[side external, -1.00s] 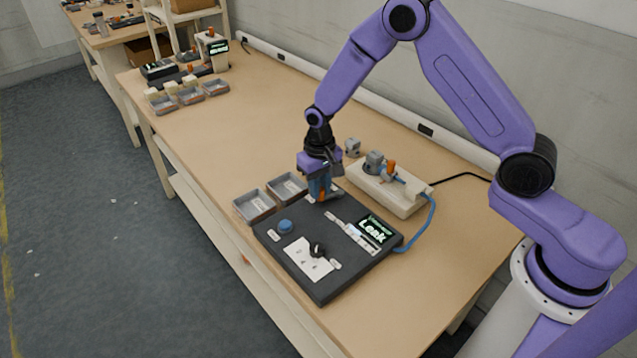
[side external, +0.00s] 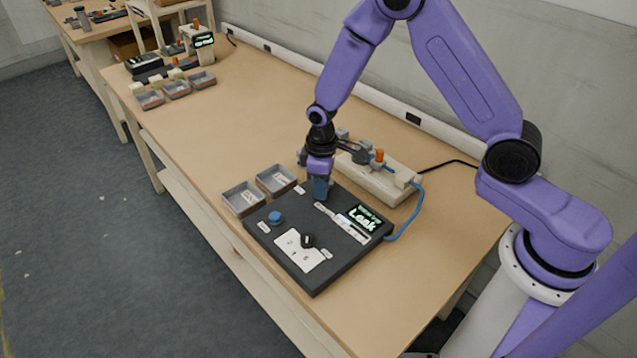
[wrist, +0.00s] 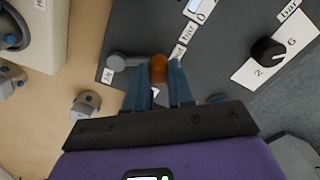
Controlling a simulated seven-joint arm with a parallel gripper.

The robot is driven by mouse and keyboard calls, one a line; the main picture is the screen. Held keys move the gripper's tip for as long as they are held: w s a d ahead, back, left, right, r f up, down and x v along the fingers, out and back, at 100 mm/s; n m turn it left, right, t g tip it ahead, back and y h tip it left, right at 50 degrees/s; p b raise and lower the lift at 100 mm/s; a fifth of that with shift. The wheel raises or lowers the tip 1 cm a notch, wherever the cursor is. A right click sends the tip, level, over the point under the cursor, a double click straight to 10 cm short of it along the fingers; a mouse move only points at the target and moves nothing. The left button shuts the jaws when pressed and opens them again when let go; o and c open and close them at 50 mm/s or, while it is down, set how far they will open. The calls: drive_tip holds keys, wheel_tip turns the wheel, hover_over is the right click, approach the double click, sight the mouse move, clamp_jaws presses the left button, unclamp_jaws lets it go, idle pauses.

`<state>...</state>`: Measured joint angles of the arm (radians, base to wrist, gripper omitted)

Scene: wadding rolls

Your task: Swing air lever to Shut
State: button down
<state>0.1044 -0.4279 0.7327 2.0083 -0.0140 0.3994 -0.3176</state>
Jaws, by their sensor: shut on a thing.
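The air lever has an orange knob (wrist: 158,70) and a grey round pivot (wrist: 117,62) at the dark panel's edge in the wrist view. My gripper (wrist: 161,92) has its blue fingers on both sides of the knob and is shut on it. In the side external view my gripper (side external: 320,196) is low over the back corner of the dark panel (side external: 290,258) and hides the lever. Small labels lie beside the pivot and the knob; I cannot read which lever position they name.
The panel's lit display (side external: 364,219) reads "Leak". A black dial (side external: 307,241) and a blue button (side external: 276,217) are on the panel. Two grey trays (side external: 241,210) stand left of it. A pale fixture (side external: 384,185) with a blue hose stands behind.

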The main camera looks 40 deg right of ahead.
drive_tip(key=shift+s+n, duration=0.1)
drive_tip(key=shift+n, duration=0.2)
drive_tip(key=c, duration=1)
unclamp_jaws()
drive_tip(key=shift+o, duration=0.2)
drive_tip(key=shift+r, duration=0.1)
wheel_tip(320, 180, up, 17)
drive_tip(key=shift+r, duration=0.2)
drive_tip(key=shift+s, duration=0.1)
drive_tip(key=s+d+n, duration=0.2)
drive_tip(key=s, duration=1.2)
drive_tip(key=s+d+r+n, duration=0.1)
drive_tip(key=s+d+n, duration=0.1)
drive_tip(key=s, duration=1.3)
drive_tip(key=shift+s+r+n, duration=0.15)
drive_tip(key=shift+n, duration=0.15)
